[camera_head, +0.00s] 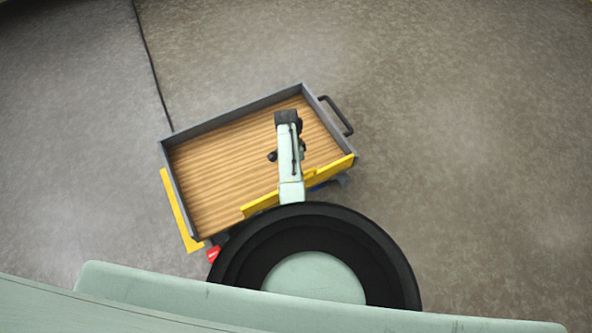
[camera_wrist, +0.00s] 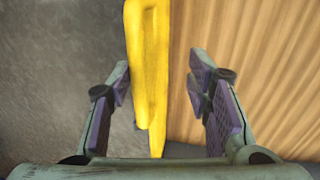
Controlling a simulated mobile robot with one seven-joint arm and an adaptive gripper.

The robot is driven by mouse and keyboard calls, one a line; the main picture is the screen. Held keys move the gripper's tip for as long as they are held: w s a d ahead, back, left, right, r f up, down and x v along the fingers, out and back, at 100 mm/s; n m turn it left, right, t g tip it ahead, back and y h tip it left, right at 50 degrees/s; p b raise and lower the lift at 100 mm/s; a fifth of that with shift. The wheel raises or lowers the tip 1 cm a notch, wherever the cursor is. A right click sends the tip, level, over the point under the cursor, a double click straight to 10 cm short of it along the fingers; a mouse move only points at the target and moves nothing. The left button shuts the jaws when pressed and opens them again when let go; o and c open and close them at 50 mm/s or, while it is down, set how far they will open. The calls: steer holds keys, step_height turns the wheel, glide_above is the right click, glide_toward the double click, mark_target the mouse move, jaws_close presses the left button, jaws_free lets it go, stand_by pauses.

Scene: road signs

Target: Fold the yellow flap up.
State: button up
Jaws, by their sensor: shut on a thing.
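The yellow flap (camera_wrist: 148,70) runs between the two fingers of my gripper (camera_wrist: 160,85) in the wrist view. The left finger meets its edge; a gap shows on the right, over the wood. My gripper is shut on this flap. In the head view a long yellow piece (camera_head: 262,205) lies along the near edge of the wooden cart bed (camera_head: 210,165), partly covered by my arm. Another yellow strip (camera_head: 176,205) sits along the bed's left side. I cannot tell the exact tilt of the held flap.
The bed has low grey walls and a dark handle (camera_head: 337,115) at the right. A small red piece (camera_head: 213,254) is at the near left corner. A dark cable (camera_head: 150,62) crosses the floor behind. The concrete floor (camera_head: 470,150) is clear on the right.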

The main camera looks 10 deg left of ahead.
steer(key=shift+w+a+r, duration=0.2)
steer(key=shift+w+r, duration=0.05)
steer(key=shift+w, duration=0.05)
steer(key=v, duration=1.1)
steer(key=shift+s+r, duration=0.15)
steer(key=shift+r, duration=0.15)
steer(key=shift+d, duration=0.15)
